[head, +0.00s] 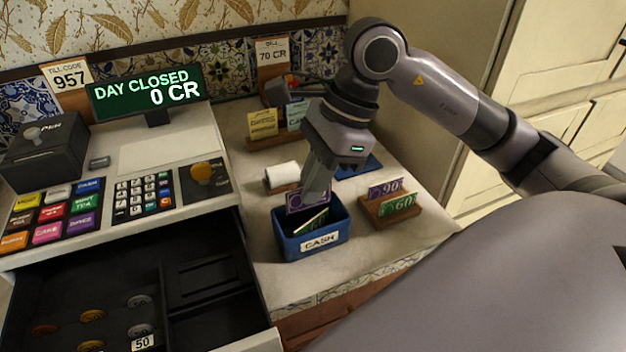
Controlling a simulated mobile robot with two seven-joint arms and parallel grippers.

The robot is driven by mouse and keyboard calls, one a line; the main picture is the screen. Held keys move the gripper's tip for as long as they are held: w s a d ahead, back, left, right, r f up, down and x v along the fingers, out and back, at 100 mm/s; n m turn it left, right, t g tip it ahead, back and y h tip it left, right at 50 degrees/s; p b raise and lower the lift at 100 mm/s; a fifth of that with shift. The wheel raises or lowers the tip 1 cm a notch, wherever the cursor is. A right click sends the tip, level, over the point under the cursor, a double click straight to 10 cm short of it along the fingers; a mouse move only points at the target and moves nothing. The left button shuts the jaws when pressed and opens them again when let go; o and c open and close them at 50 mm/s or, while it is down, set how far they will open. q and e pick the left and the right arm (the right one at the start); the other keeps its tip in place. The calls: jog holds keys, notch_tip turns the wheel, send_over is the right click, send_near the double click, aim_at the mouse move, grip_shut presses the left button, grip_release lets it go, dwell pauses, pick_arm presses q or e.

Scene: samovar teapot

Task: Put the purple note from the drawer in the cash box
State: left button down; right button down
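The purple note (294,201) stands upright at the back of the blue cash box (318,246), its lower part inside and its top above the rim. My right gripper (316,188) points down over the box. One finger lies in front of the note and hides part of it; the gripper appears shut on the note. My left gripper is not in view.
A wooden holder (392,218) with purple and green notes stands right of the box. A white paper roll (282,175) and another note holder (268,141) are behind it. The till keypad (143,196) and display (148,93) are left. Bare counter lies in front of the box.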

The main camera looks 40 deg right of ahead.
dwell(0.4)
jog(key=c, duration=0.8)
grip_release()
jog(key=shift+c, duration=0.2)
jog(key=shift+r, duration=0.1)
jog(key=shift+r+p, duration=2.45)
jog(key=shift+r, duration=1)
jog(key=shift+f, duration=0.1)
